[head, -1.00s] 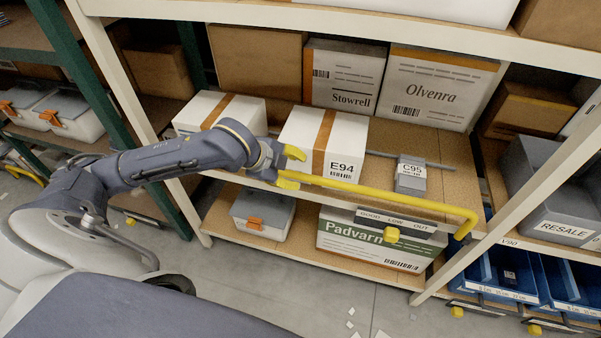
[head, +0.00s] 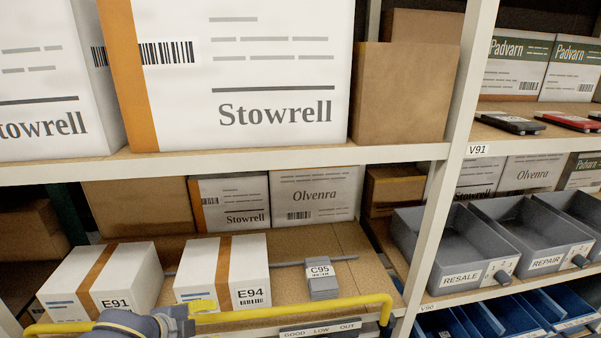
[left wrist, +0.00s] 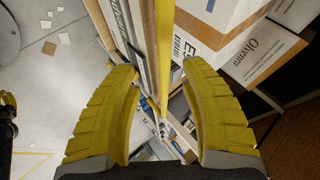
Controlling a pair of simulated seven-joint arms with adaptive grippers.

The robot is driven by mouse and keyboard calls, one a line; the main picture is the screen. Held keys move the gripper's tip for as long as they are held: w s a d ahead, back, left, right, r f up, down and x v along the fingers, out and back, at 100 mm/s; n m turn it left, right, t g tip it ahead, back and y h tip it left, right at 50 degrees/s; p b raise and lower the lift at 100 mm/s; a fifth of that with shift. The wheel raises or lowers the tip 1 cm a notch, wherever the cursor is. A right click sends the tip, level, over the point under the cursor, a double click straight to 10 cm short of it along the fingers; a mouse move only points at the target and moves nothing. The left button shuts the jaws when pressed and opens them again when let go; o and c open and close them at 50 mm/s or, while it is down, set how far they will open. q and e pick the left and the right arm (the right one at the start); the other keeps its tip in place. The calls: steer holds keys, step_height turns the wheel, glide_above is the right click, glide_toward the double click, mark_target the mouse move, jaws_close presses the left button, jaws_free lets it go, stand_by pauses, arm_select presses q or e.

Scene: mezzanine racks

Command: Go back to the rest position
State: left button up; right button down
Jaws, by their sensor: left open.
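My left gripper (head: 198,315) is low in the head view, in front of the white E94 box (head: 249,273) and by the yellow rail (head: 300,313). In the left wrist view its two yellow fingers (left wrist: 158,78) are spread apart with nothing held. The yellow rail (left wrist: 163,45) shows up the middle of that view, lined up with the gap between the fingers. I cannot tell whether the rail lies between them or only beyond them.
A white upright (head: 447,190) divides the bays. Grey bins (head: 455,240) stand at right. Open floor (left wrist: 40,90) shows in the wrist view.

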arm_select(q)
steer(key=s+a+f+n+g+y, duration=0.1)
steer(key=s+a+f+n+y, duration=0.35)
steer(key=s+f, duration=0.45)
steer(key=s+a+f+n+y, duration=0.3)
steer(key=s+f+n+y, duration=0.15)
steer(key=s+f, duration=0.4)
steer(key=s+d+f+g+h, duration=0.1)
steer(key=s+d+f+h, duration=0.15)
steer(key=f, duration=1.25)
steer(key=s+d+f+g+h, duration=0.15)
steer(key=d+f, duration=0.25)
steer(key=f, duration=1.1)
steer(key=s+f+n+g+h, duration=0.1)
steer(key=s+f+n+g, duration=0.2)
steer(key=s+f, duration=1.7)
steer(key=shift+s+a+n, duration=0.25)
steer(key=shift+s+n, duration=0.05)
steer(key=shift+s, duration=0.75)
